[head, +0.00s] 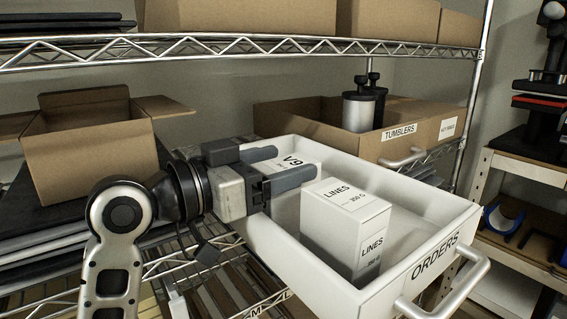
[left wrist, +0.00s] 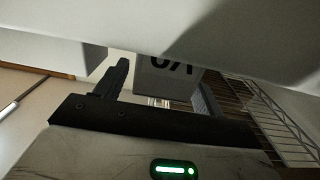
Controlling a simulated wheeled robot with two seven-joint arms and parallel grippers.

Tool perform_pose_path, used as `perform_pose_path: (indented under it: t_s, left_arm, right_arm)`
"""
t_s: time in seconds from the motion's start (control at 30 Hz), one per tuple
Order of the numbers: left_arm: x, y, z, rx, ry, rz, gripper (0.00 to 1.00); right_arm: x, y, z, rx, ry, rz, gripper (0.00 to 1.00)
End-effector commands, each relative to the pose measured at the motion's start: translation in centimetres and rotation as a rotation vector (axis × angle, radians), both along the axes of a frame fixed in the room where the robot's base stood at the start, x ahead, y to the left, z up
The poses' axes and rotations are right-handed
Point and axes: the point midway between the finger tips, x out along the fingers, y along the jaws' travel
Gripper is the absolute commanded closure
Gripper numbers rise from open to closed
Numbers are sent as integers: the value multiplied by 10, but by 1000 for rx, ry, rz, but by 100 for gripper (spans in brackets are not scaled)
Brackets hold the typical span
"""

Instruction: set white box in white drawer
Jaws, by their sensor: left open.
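The white drawer (head: 462,212), labelled ORDERS, is pulled open at the right of the head view. A white box labelled LINES (head: 346,212) stands upright inside it. A second white box (head: 300,163), with partly hidden lettering, is at the drawer's back left, between the fingers of my left gripper (head: 293,164). My left gripper is open at the drawer's left wall. In the left wrist view this lettered box (left wrist: 168,78) shows between the two spread fingers (left wrist: 160,88). Its base is hidden, so I cannot tell whether it rests on the drawer floor. My right gripper is out of view.
A cardboard box labelled TUMBLERS (head: 345,140) with dark-topped canisters stands behind the drawer. An open empty carton (head: 95,150) is at the left. The upper wire shelf (head: 250,45) spans above. The drawer's handle (head: 450,295) sticks out at the front.

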Motion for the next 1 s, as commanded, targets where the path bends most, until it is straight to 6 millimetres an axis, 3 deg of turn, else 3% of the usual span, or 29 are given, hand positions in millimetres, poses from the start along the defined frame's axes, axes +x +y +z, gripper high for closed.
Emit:
perform_pose_path:
  t_s: [0.3,0.5,1.0]
  left_arm:
    - [-39,56,-2,4,-4,6,31]
    - [-57,80,-2,4,-2,4,31]
    - [-64,88,0,3,-2,2,31]
  right_arm:
    - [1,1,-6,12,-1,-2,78]
    - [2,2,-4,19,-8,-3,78]
    - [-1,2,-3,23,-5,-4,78]
